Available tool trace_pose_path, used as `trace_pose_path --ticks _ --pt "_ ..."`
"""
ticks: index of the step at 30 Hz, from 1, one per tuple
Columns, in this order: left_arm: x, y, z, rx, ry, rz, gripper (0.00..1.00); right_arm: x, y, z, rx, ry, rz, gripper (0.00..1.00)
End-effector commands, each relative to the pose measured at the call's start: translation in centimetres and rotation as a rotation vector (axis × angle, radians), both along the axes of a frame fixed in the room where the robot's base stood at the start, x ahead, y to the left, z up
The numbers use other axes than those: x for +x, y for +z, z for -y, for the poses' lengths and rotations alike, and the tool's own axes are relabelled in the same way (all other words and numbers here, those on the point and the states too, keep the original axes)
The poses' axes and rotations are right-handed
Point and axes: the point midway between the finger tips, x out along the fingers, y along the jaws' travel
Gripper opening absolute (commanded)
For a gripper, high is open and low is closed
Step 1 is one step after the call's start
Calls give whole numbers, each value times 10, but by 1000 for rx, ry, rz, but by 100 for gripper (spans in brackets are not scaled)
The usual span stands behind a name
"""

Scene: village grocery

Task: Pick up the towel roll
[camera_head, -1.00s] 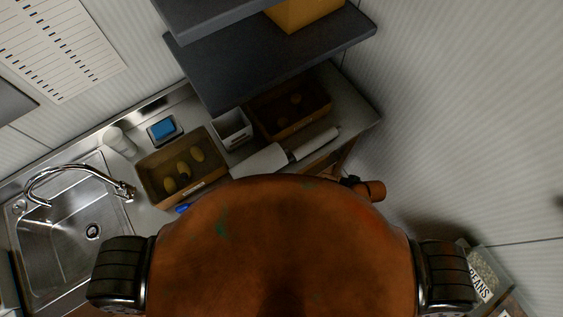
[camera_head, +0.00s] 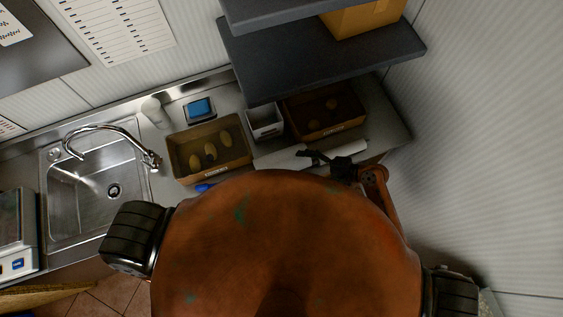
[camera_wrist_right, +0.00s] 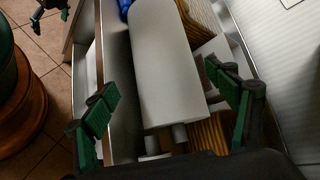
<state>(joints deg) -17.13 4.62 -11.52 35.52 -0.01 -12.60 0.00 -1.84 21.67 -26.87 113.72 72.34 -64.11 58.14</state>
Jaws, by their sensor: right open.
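The towel roll (camera_wrist_right: 165,60) is a thick white cylinder lying on the counter, large in the right wrist view. In the head view its white side (camera_head: 278,159) shows behind my orange body, partly covered by it and my gripper. My right gripper (camera_head: 322,160) is over the counter at the roll. In the right wrist view its green-padded fingers (camera_wrist_right: 160,84) are wide apart, one on each side of the roll in the picture, with visible gaps. It holds nothing. Part of my left gripper (camera_wrist_right: 52,12) shows at the top left of that view, cut off; its jaw state is unclear.
A box with several potato-like items (camera_head: 180,172), a small white bin (camera_head: 264,134) and a darker box (camera_head: 300,132) stand behind the roll. Dark shelves (camera_head: 330,62) overhang the counter. A sink (camera_head: 95,205) lies left; a wall (camera_head: 480,150) closes the right.

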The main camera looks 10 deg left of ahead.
Motion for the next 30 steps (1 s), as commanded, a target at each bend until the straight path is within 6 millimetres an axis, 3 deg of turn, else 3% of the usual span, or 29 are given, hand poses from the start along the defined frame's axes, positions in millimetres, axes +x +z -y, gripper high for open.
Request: trace_pose_path --ticks 15,23,30 --pt "0 14 1 -1 1 0 91 9 -26 -56 -2 0 3 79" --pt "-1 14 0 0 2 0 91 9 -28 -58 -4 0 5 79" --pt "-1 14 0 0 2 0 91 9 -28 -58 -4 0 5 64"
